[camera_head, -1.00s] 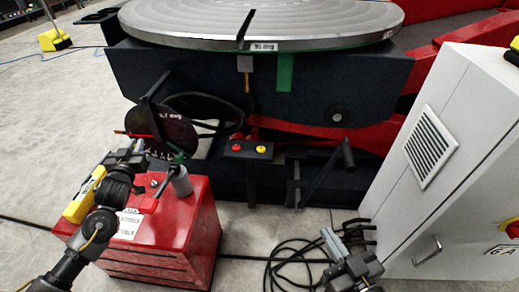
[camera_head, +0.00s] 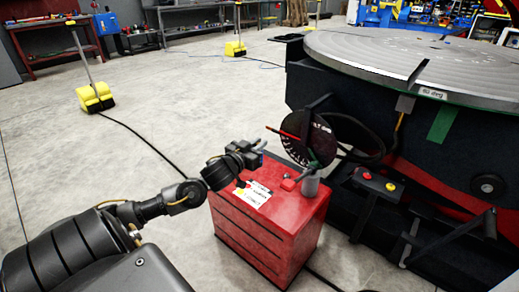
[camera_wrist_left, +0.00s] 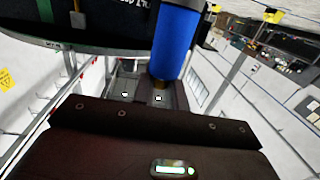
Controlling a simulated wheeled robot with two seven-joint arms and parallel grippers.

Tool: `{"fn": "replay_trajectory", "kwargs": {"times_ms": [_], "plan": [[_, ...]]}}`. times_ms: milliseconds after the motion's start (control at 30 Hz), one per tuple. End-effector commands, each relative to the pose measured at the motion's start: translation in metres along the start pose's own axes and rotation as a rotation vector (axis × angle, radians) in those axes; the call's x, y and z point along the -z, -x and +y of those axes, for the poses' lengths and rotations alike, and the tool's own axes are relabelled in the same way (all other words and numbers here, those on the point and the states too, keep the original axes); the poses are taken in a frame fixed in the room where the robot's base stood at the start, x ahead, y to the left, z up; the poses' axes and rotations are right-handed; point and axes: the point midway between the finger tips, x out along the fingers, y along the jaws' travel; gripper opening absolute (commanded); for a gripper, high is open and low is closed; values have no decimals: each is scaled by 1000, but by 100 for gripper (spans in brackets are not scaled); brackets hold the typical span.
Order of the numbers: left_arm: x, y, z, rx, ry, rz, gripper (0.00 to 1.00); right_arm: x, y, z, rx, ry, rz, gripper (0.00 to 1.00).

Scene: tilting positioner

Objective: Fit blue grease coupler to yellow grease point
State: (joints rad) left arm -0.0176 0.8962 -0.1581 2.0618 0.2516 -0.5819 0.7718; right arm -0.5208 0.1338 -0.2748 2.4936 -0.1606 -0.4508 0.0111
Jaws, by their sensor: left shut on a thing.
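My left gripper (camera_head: 262,148) is above the far left edge of the red tool cabinet, left of the dark tilt dial. It is shut on the blue grease coupler (camera_wrist_left: 178,45), a blue cylinder with a brass-coloured end in the left wrist view. In the head view only a small bluish bit shows at the fingertips. I cannot make out a yellow grease point for certain; a thin yellow-orange strip (camera_head: 397,122) hangs under the turntable edge beside a grey tag. My right gripper is out of view.
The red cabinet (camera_head: 265,245) carries a grey cylinder and papers. The dial (camera_head: 308,140), a dark handwheel and a pedestal with red and yellow buttons (camera_head: 377,183) stand before the positioner's round table (camera_head: 380,55). Clear floor lies left, with a cable and a yellow-based stand (camera_head: 94,97).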

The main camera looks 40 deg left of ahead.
Motion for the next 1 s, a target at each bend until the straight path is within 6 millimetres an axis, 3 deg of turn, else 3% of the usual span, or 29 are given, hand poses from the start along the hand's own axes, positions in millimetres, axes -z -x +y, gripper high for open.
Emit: {"fn": "replay_trajectory", "kwargs": {"times_ms": [267, 600, 1000], "plan": [[7, 45, 45, -121, -10, -8, 0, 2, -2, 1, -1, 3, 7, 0], [-3, 99, 122, -223, 9, -6, 0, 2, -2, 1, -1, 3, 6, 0], [-16, 114, 192, -159, 17, -2, 0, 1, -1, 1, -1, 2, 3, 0]]}}
